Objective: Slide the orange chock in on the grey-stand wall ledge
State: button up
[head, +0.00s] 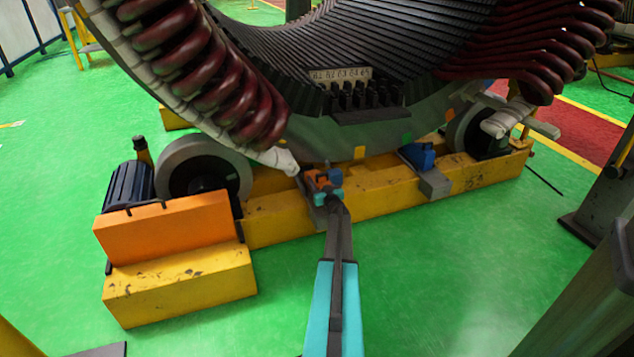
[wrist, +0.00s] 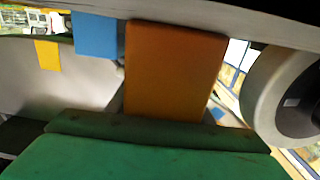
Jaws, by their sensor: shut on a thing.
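The orange chock (head: 325,178) is in my gripper (head: 328,195), low beside the stator's underside. In the wrist view the chock (wrist: 175,70) stands as an orange block beyond the green jaw parts of my gripper (wrist: 160,130). My gripper is shut on it. A grey stand (head: 316,217) shows below the gripper on the yellow base beam. The gripper and chock hide most of its ledge, so I cannot tell whether the chock touches it. A blue chock (head: 419,156) rests on another grey stand (head: 435,183) to the right.
The big stator (head: 400,118) curves close above the gripper. A roller wheel (head: 176,165) stands to the left; a wheel (wrist: 290,95) is at the right in the wrist view. The yellow beam (head: 280,220) runs below. Green floor in front is clear around my arm.

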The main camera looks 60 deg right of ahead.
jog(key=o, duration=1.2)
jog(key=shift+w+r, duration=0.15)
jog(key=shift+o, duration=0.2)
jog(key=p+v, duration=0.4)
jog(key=v, duration=1)
